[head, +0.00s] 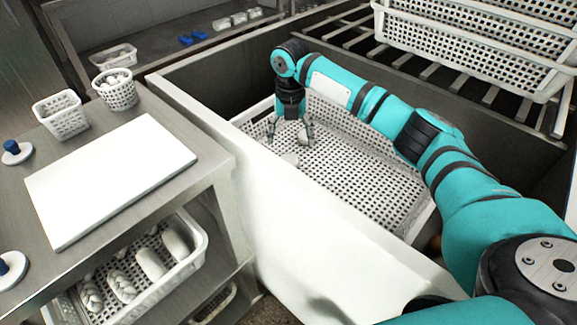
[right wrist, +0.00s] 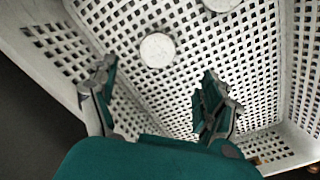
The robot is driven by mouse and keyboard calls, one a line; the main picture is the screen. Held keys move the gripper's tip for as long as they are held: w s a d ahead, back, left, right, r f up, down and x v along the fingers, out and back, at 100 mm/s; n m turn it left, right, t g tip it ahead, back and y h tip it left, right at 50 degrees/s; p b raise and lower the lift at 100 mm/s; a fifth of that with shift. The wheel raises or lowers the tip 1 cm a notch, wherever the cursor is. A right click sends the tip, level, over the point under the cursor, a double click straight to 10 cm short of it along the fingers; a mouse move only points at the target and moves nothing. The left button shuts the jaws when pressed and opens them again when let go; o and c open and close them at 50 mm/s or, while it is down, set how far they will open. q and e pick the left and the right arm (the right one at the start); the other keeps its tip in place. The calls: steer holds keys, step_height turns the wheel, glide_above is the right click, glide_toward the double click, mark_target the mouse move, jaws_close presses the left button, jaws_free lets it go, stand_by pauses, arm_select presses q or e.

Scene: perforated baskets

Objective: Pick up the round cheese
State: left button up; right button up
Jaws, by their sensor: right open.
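A round white cheese (right wrist: 157,50) lies flat on the perforated floor of a large white basket (right wrist: 45,75) in the right wrist view. A second round white piece (right wrist: 221,4) is cut off by the top edge of that view. In the head view, a small white round (head: 290,159) lies in the basket (head: 415,212) near its left side. My right gripper (head: 289,139) points down into the basket, open and empty. In the right wrist view, the cheese appears just beyond the gap between its fingertips (right wrist: 158,72), not gripped. My left gripper is not in view.
The basket stands inside a deep sink with a thick white front wall (head: 290,225). A steel table at left holds a white board (head: 110,175) and two small baskets (head: 60,115). A loaf basket (head: 190,262) is on the shelf below. Stacked baskets (head: 480,50) stand at upper right.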

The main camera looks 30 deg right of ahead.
mark_target(288, 159)
step_height(288, 159, down, 4)
steer(key=shift+r+b, duration=0.1)
steer(key=shift+b, duration=0.2)
steer(key=f, duration=0.1)
steer(key=f+b, duration=0.1)
steer(key=f, duration=0.3)
steer(key=shift+w+a+b, duration=0.15)
steer(key=shift+w+b, duration=0.1)
steer(key=shift+b, duration=0.05)
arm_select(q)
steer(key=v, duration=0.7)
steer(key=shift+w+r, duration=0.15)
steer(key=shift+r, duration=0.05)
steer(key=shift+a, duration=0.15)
arm_select(e)
steer(key=shift+r, duration=0.1)
steer(key=c, duration=1.3)
